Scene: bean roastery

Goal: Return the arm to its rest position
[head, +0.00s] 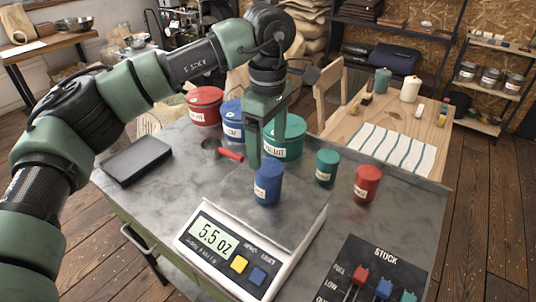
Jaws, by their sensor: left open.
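My left arm comes in from the left, arches over the workbench and points down. Its green left gripper (266,148) is open, with its fingertips just above and behind a small blue canister (268,186). The canister stands upright on the plate of a white scale (212,262), whose display reads 5.5 oz. I cannot tell whether a finger touches the canister. My right gripper is not in view.
On the grey workbench (190,160) stand small green (327,168) and red (367,183) canisters, with larger red (204,106), blue (232,120) and green (290,138) ones behind. A red-handled scoop (230,154), a black flat box (137,160) and a STOCK panel (372,270) are also there.

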